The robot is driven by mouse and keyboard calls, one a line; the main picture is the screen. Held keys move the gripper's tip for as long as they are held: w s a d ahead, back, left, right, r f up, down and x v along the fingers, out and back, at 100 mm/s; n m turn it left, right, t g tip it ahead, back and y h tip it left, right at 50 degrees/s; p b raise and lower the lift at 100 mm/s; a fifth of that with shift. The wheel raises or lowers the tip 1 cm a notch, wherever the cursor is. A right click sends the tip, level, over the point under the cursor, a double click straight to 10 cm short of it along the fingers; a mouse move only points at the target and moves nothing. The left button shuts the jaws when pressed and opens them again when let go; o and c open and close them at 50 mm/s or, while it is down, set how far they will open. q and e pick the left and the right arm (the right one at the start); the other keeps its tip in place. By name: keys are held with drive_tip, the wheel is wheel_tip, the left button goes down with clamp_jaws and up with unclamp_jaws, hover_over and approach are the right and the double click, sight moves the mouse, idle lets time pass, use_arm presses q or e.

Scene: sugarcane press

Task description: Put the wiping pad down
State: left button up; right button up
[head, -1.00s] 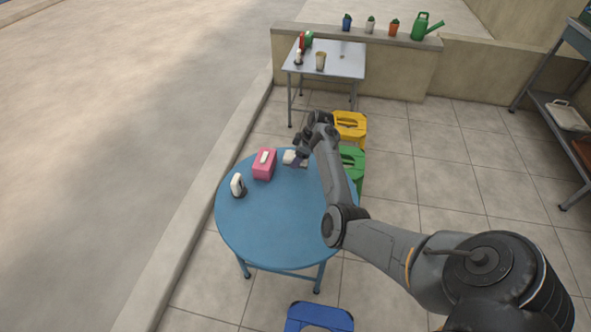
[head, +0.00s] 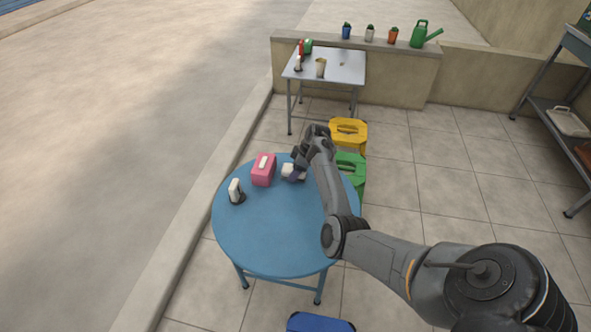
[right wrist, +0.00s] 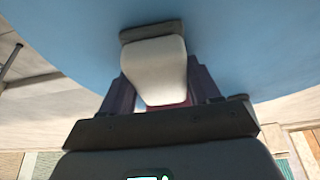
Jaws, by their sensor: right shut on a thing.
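The wiping pad (head: 288,170) has a pale handle and is at the far side of the round blue table (head: 270,235), right of the pink box. In the right wrist view its cream-white handle (right wrist: 158,62) sits between my right gripper's dark fingers, with a dark grey strip (right wrist: 150,30) at its far end. My right gripper (head: 294,175) is shut on the pad; its fingers also show in the right wrist view (right wrist: 160,92). The pad is at or just over the tabletop; I cannot tell whether it touches. My left gripper is not in view.
A pink tissue-like box (head: 263,173) stands close left of the pad. A white-and-black object (head: 236,190) stands at the table's left. Green (head: 350,168), yellow (head: 348,130) and blue (head: 320,322) stools surround the table. The table's middle and front are clear.

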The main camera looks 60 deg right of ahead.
drive_tip(key=o, duration=1)
drive_tip(key=shift+s, duration=0.1)
